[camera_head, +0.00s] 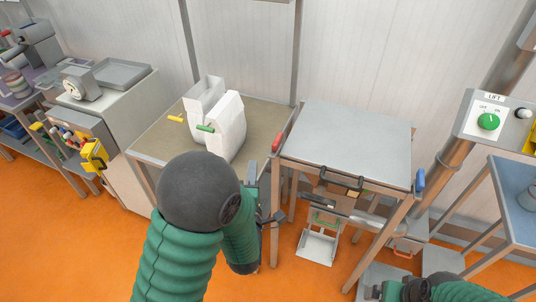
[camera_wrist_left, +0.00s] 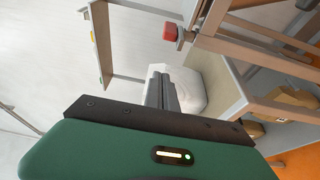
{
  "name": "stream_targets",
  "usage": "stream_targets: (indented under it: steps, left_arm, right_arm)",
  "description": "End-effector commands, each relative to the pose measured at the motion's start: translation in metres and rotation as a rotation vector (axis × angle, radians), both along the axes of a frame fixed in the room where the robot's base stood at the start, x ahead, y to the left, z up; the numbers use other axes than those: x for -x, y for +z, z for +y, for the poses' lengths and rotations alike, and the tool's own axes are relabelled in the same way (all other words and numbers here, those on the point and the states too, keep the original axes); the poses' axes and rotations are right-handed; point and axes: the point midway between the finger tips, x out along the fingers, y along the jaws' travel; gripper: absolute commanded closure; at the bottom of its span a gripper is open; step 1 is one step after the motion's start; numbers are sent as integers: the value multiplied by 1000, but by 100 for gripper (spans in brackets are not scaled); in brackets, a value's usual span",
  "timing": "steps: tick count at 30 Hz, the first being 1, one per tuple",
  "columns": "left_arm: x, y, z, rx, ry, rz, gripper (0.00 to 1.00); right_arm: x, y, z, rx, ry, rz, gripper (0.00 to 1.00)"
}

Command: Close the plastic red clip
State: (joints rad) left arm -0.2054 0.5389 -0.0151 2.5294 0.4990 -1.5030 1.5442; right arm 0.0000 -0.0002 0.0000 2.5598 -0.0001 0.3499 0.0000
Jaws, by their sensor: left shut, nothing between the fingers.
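A red plastic piece, which looks like the clip (camera_head: 278,142), sits at the left corner of the grey-topped table (camera_head: 345,140). It also shows as a red block on a metal stub in the left wrist view (camera_wrist_left: 170,31); I cannot tell whether it is open or closed. My left gripper (camera_head: 251,168) is just below and left of the red piece, apart from it. Its fingers are shut and empty in the left wrist view (camera_wrist_left: 162,92). My right gripper (camera_head: 385,291) is at the bottom edge, partly cut off, and its fingers are unclear.
A white container (camera_head: 225,125) with yellow and green handles stands on the brown-topped table (camera_head: 165,145) at left. A blue piece (camera_head: 419,181) is at the grey table's right corner. A lift panel (camera_head: 490,120) stands at right. Orange floor is open at lower left.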

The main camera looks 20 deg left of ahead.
Motion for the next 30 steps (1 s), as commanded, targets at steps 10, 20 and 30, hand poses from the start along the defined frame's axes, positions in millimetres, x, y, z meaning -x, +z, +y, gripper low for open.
stream_targets:
  steps: [10, 20, 30]
  left_arm:
    - [-49, 1, 16, -2, 0, 0, 100]
    - [-85, 1, 0, -1, -7, 0, 100]
    - [-84, 0, -13, -1, -3, 0, 100]
  right_arm:
    - [0, -37, 0, 0, 0, 0, 6]
    - [0, -30, 0, 0, 0, 1, 6]
    - [0, -29, 0, 0, 0, 1, 6]
